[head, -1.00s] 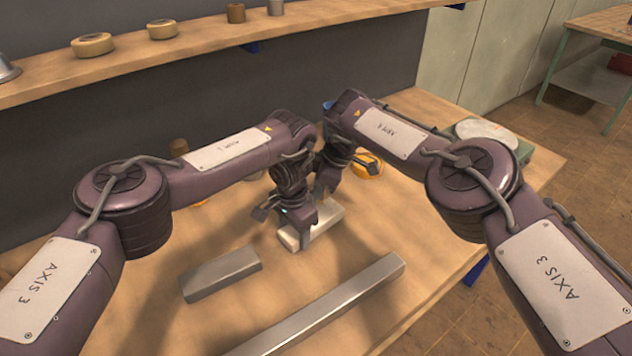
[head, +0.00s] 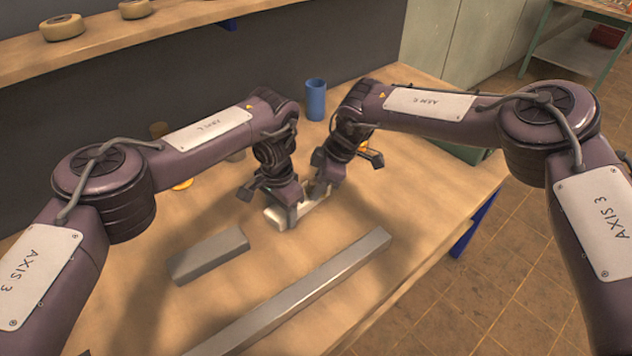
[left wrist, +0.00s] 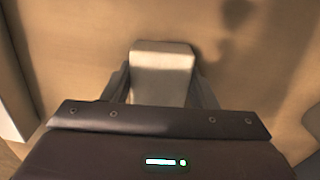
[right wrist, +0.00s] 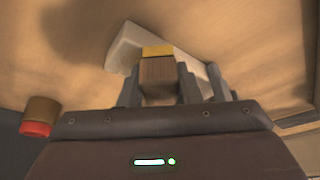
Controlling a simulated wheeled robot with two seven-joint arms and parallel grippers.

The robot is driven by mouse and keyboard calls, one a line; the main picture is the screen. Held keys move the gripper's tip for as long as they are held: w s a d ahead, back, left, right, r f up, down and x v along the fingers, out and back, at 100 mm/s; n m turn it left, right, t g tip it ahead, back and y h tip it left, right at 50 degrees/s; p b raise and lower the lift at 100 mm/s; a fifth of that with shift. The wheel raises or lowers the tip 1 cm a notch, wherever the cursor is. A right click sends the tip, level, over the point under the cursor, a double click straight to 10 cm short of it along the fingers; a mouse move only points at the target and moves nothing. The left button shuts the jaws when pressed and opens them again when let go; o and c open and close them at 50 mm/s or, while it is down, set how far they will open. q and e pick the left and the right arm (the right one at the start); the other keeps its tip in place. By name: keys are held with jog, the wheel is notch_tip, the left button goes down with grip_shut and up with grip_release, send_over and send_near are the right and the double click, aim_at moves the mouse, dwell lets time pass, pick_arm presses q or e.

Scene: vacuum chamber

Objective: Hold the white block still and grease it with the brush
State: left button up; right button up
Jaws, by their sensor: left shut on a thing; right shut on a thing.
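The white block (head: 273,214) lies on the wooden bench (head: 420,235), partly hidden by my grippers. My left gripper (head: 290,213) is shut on its near left end, one finger on each side; the left wrist view shows the block (left wrist: 163,62) between the fingers. My right gripper (head: 320,192) is just behind and to the right, over the block's far part. In the right wrist view it is shut on the brush, a brown piece with a yellow band (right wrist: 158,68). The brush overlaps the white block (right wrist: 124,50) there; its bristles are hidden, so I cannot tell whether they touch.
A short grey bar (head: 208,256) and a long grey bar (head: 300,287) lie in front of the block. A blue cup (head: 316,100) stands behind. A shelf (head: 180,22) with rolls runs along the back. Bare bench lies to the right of the long bar.

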jog(key=shift+w+a, duration=1.9)
jog(key=shift+w, duration=0.35)
jog(key=shift+w+d, duration=0.25)
jog(key=shift+d, duration=0.05)
jog(key=shift+s+d, duration=0.15)
jog(key=shift+d, duration=0.2)
jog(key=shift+s+d, duration=0.95)
jog(key=shift+s, duration=0.15)
jog(key=shift+s+d, duration=0.9)
jog(key=shift+s, duration=0.2)
jog(key=shift+w+a+f, duration=0.1)
jog(key=shift+w+a, duration=1.45)
jog(key=shift+w, duration=0.15)
jog(key=shift+w+a+r, duration=0.25)
jog(key=shift+w+a, duration=0.45)
notch_tip(320, 180, up, 3)
notch_tip(320, 180, up, 5)
send_over(305, 183)
jog(key=w, duration=0.1)
jog(key=shift+w+f, duration=0.15)
pick_arm(q)
jog(key=o, duration=1.3)
